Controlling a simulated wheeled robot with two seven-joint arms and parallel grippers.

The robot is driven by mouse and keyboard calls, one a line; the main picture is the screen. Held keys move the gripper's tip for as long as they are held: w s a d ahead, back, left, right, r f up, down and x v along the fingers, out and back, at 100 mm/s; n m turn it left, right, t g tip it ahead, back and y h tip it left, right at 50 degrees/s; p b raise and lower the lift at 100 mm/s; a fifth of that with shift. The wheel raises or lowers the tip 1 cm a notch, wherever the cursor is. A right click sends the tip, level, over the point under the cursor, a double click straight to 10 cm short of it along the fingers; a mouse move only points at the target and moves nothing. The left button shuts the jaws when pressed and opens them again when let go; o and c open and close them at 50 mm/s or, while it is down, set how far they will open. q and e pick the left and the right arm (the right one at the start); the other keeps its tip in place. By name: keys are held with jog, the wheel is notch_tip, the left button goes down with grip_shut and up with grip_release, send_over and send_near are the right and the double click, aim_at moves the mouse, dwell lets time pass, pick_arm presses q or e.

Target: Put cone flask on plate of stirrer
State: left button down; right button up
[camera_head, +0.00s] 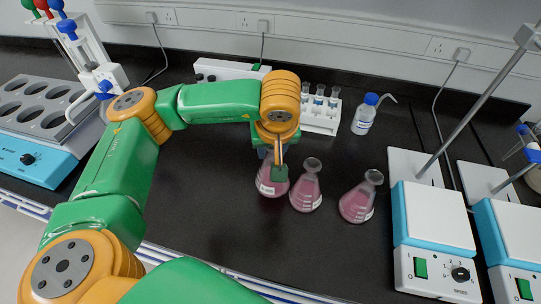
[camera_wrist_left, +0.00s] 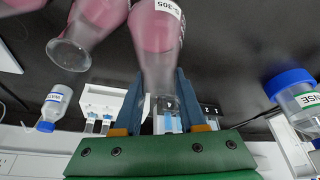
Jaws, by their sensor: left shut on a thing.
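Three conical flasks with pink liquid are in the head view: one at my gripper (camera_head: 268,185), one in the middle (camera_head: 307,190) and one to the right (camera_head: 358,202). My left gripper (camera_head: 279,168) is shut on the leftmost flask, reaching from above. In the left wrist view the fingers (camera_wrist_left: 158,95) close around the neck of that flask (camera_wrist_left: 160,32), and another flask (camera_wrist_left: 88,25) is beside it. I cannot tell whether the held flask touches the bench. The nearer stirrer has a bare white plate (camera_head: 437,213); a second stirrer's plate (camera_head: 517,225) is at the right edge.
Metal rods (camera_head: 470,110) rise behind the stirrers. A blue-capped bottle (camera_head: 365,115) and a tube rack (camera_head: 320,115) stand behind the flasks. A heating block (camera_head: 35,150) is at the left. The dark bench front is clear.

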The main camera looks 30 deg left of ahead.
pick_arm(q)
jog(key=p+x, duration=0.1)
jog(key=x, duration=0.2)
jog(key=shift+s+f+p, duration=0.3)
jog(key=shift+f+p, duration=0.05)
jog(key=shift+p, duration=0.05)
jog(key=shift+f+b, duration=0.3)
jog(key=shift+c, duration=2.4)
grip_release()
